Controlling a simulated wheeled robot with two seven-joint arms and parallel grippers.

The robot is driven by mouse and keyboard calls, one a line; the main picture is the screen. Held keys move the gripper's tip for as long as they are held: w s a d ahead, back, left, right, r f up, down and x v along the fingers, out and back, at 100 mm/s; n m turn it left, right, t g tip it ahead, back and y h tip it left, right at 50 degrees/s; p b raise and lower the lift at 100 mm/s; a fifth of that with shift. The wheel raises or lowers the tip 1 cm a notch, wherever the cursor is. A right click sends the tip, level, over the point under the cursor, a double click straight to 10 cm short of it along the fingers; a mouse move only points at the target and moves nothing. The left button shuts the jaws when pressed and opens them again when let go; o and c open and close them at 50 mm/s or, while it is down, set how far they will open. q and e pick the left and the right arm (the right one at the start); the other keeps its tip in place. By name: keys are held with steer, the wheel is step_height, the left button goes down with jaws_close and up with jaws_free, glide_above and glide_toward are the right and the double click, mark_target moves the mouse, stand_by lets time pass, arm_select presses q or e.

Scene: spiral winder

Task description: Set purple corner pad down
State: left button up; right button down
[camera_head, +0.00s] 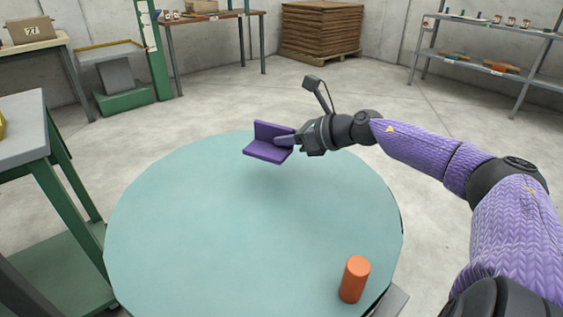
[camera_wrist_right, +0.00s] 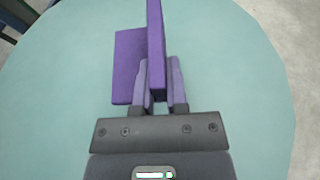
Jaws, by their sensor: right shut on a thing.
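The purple corner pad (camera_head: 267,151) is an L-shaped piece with one flat leg and one upright leg. My right gripper (camera_head: 284,140) is shut on it near the far edge of the round teal table (camera_head: 230,230). In the right wrist view the pad (camera_wrist_right: 129,66) shows with one leg between the two fingers (camera_wrist_right: 157,85) and the other leg out to the left. The pad appears to be held above the table top; the exact gap is hard to tell. My left gripper is in neither view.
An orange cylinder (camera_head: 354,280) stands near the table's front right edge. The rest of the table top is clear. A green-framed bench (camera_head: 30,135) stands close at the left. Shelves (camera_head: 490,60) and a stack of brown boards (camera_head: 320,32) are farther back.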

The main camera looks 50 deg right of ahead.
mark_target(286, 175)
step_height(286, 175, down, 7)
steer(key=b, duration=0.2)
steer(key=shift+w+r+b, duration=0.1)
steer(key=shift+r+b, duration=0.05)
steer(key=shift+b, duration=0.15)
steer(key=shift+r, duration=0.25)
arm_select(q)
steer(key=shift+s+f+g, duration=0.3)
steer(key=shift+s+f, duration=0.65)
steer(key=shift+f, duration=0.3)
arm_select(e)
steer(key=shift+f, duration=0.15)
